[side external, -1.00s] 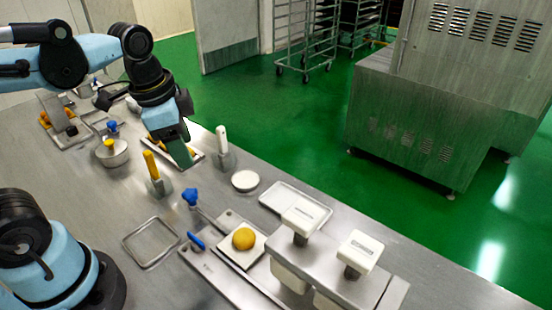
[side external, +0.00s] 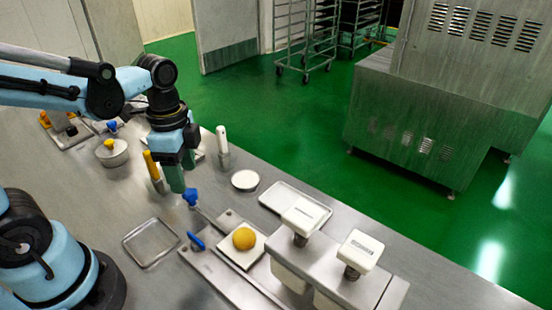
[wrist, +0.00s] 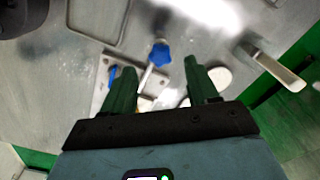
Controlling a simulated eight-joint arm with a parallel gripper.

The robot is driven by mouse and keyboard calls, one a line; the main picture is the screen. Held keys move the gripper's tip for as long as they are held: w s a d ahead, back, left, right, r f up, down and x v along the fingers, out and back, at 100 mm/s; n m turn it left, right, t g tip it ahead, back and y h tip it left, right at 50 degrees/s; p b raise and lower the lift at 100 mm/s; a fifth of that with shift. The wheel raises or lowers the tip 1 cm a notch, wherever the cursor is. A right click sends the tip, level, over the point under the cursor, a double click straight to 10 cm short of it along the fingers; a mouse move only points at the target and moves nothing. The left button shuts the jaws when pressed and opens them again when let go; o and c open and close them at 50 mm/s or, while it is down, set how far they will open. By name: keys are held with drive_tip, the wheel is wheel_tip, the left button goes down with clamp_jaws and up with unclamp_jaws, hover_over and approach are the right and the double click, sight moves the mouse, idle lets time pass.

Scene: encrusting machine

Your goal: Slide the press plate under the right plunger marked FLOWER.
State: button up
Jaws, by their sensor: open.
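The press plate (side external: 229,257) is a pale square plate with a golden dough ball (side external: 244,238) on it, lying on a steel rail base left of the press. A blue handle (side external: 196,241) is at its left end. The press has two white-capped plungers, the left one (side external: 306,212) and the right one (side external: 359,250); their labels are too small to read. My gripper (side external: 177,184) is open and empty, pointing down above the table, behind and left of the plate. In the wrist view its green fingers (wrist: 160,78) stand apart, with a blue star knob (wrist: 160,53) between and beyond them.
The blue star knob (side external: 190,196) stands on a rod near the rail. A yellow-handled tool (side external: 152,167) and a white-handled tool (side external: 222,140) stand close to my gripper. An empty wire-rimmed tray (side external: 150,242), a round white dish (side external: 245,180) and a pale rectangular tray (side external: 285,196) lie nearby.

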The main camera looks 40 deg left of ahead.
sight(189, 192)
drive_tip(key=shift+f, duration=2.3)
drive_tip(key=shift+c, duration=0.4)
clamp_jaws()
